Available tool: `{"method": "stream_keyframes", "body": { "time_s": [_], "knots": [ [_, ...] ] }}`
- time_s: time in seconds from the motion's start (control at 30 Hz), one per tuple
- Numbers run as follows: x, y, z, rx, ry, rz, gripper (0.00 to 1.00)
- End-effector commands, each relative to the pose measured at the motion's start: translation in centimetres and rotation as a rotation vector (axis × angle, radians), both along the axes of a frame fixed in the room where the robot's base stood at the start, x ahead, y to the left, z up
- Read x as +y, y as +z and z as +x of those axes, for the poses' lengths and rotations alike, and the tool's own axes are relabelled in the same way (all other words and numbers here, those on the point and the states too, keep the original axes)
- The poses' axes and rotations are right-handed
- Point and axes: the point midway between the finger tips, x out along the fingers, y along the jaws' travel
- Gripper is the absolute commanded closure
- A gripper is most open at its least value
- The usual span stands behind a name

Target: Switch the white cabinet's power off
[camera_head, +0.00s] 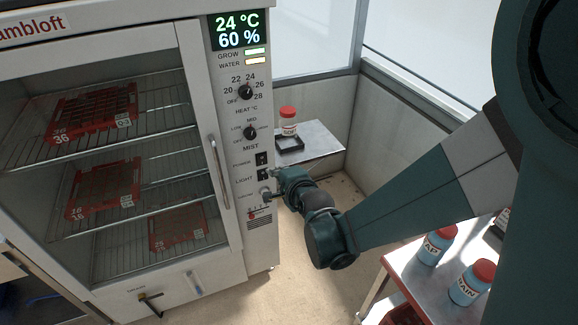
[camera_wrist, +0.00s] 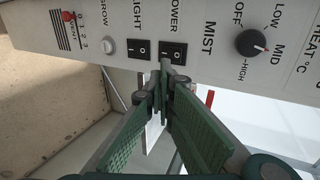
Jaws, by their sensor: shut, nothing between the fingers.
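The white cabinet (camera_head: 262,222) stands at left with its control panel facing my arm. Its display (camera_head: 238,30) is lit, reading 24 °C and 60 %. The black POWER rocker switch (camera_head: 261,159) sits above the LIGHT switch (camera_head: 263,175). In the wrist view the POWER switch (camera_wrist: 173,54) is beside the LIGHT switch (camera_wrist: 140,49). My gripper (camera_wrist: 164,68) is shut and empty, its tips at the edge of the POWER switch nearest LIGHT; I cannot tell whether they touch. My gripper also shows in the head view (camera_head: 274,173), close to the panel.
The MIST knob (camera_wrist: 251,42) and HEAT knob (camera_head: 245,92) are on the same panel, with a round GROW button (camera_wrist: 107,46) and VENT slider (camera_wrist: 68,16). The glass door's handle (camera_head: 219,172) is left of the panel. A side table (camera_head: 318,140) holds a bottle.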

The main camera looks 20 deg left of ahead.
Motion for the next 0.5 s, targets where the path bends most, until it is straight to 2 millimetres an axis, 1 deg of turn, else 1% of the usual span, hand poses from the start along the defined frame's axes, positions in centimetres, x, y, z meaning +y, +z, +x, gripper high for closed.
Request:
{"method": "stream_keyframes", "body": {
  "time_s": [0.03, 0.27, 0.5],
  "knots": [
    [0.5, -0.4, 0.5, 0.000, 0.000, 0.000, 1.00],
    [2.4, -1.6, 2.4, -0.001, 0.000, -0.001, 1.00],
    [4.3, -1.1, 4.3, 0.000, 0.000, 0.000, 1.00]
  ]
}}
